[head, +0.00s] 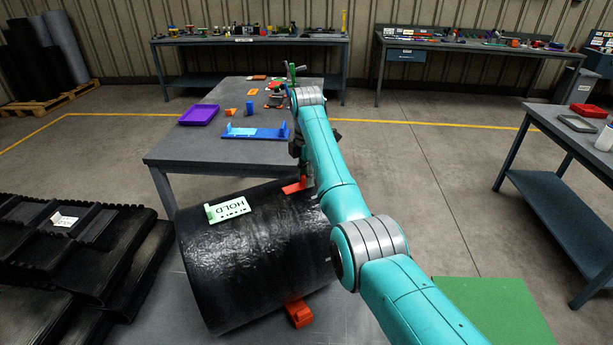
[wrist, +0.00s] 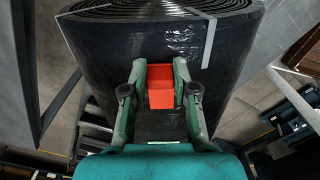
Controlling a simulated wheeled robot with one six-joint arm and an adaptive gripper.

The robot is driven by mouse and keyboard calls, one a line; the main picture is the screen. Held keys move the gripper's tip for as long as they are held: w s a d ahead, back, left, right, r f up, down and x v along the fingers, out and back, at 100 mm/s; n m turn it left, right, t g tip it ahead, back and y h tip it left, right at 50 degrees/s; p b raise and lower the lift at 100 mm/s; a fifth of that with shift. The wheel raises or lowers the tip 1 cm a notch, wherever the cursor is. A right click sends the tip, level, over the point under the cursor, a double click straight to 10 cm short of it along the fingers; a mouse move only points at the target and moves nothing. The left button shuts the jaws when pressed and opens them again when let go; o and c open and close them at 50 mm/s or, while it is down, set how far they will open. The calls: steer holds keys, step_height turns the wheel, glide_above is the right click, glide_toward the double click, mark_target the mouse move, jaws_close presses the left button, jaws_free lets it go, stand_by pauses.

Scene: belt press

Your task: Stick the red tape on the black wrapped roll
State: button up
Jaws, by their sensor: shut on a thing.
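The black wrapped roll (head: 255,255) lies on its side in the head view, shiny, with a pale green HOLD label (head: 228,208) on top. In the wrist view the roll (wrist: 110,55) fills the upper middle, with its spiral end at the top. My gripper (wrist: 160,90) is shut on the red tape (wrist: 160,87), which shows as a red piece between the two fingers, in front of the roll's dark surface. In the head view a red piece (head: 294,187) shows at the roll's far edge by my gripper, whose fingertips are largely hidden by my arm. I cannot tell whether the tape touches the roll.
An orange-red chock (head: 300,313) sits at the roll's near side. A grey table (head: 190,152) stands behind the roll, with a purple tray (head: 198,115) and a blue fixture (head: 255,133). Black ribbed belts (head: 60,250) are stacked at left.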

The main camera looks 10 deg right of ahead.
steer(key=shift+f, duration=0.1)
stand_by(0.8)
steer(key=o, duration=0.9)
steer(key=shift+c, duration=0.2)
steer(key=shift+r, duration=0.2)
step_height(320, 180, up, 7)
steer(key=shift+r, duration=0.1)
steer(key=shift+w+d+r, duration=0.15)
steer(key=shift+d+r, duration=0.35)
steer(key=shift+r, duration=0.3)
steer(key=shift+w+d+r, duration=0.15)
steer(key=shift+d+r, duration=0.3)
steer(key=shift+r, duration=0.4)
steer(key=shift+w+d+r, duration=0.15)
steer(key=shift+d+r, duration=0.35)
steer(key=shift+r, duration=0.3)
